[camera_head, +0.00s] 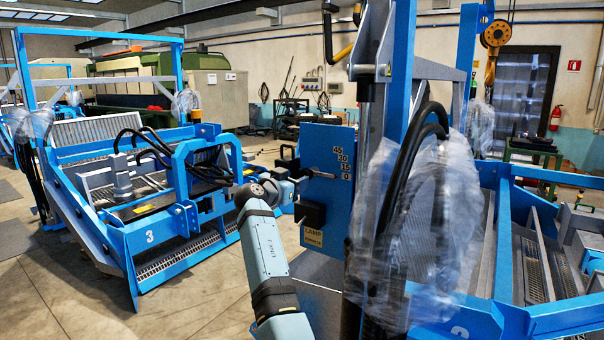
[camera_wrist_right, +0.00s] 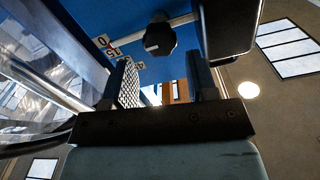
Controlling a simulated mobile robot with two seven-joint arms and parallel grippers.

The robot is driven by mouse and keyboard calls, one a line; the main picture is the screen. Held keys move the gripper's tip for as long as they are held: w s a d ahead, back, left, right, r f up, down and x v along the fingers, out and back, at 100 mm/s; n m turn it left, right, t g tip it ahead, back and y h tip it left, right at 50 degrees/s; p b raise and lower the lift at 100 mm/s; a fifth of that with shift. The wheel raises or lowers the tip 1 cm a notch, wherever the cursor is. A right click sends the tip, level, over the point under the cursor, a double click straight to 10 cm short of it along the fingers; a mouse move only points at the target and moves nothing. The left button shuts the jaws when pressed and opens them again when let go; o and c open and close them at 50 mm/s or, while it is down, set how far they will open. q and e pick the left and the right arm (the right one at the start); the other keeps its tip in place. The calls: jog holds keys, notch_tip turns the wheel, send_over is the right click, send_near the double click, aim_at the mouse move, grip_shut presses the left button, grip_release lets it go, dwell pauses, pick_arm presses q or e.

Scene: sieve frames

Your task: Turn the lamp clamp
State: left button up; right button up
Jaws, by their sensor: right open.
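A blue panel (camera_head: 327,150) stands on the post near the middle of the head view, with a 45-30-15-0 scale and a LAMP label (camera_head: 312,237) low on it. A grey pointer (camera_head: 321,174) sits beside the scale. A dark knob (camera_wrist_right: 160,36) on a metal rod shows in front of the blue panel in the right wrist view; I take it as the lamp clamp. My right gripper (camera_wrist_right: 162,78) is open, with nothing seen gripped, and the knob is beyond its fingertips. In the head view the right gripper (camera_head: 298,186) is small beside the panel's left edge. My left gripper is not in view.
A black box (camera_head: 311,213) juts from the panel's lower left; a dark block (camera_wrist_right: 230,25) shows beside the knob. Hoses and plastic wrap (camera_head: 430,220) hang right of the panel. A blue sieve frame (camera_head: 150,200) stands left, with floor between.

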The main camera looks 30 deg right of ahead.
aim_at(301, 176)
jog(key=x, duration=0.4)
jog(key=shift+r+p, duration=0.1)
jog(key=shift+p, duration=0.25)
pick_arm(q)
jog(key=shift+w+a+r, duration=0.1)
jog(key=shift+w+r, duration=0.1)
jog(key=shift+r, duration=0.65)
pick_arm(e)
jog(key=shift+w+d, duration=0.1)
jog(key=shift+d, duration=0.15)
jog(key=c, duration=0.7)
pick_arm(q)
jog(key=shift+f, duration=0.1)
pick_arm(e)
jog(key=shift+o, duration=0.2)
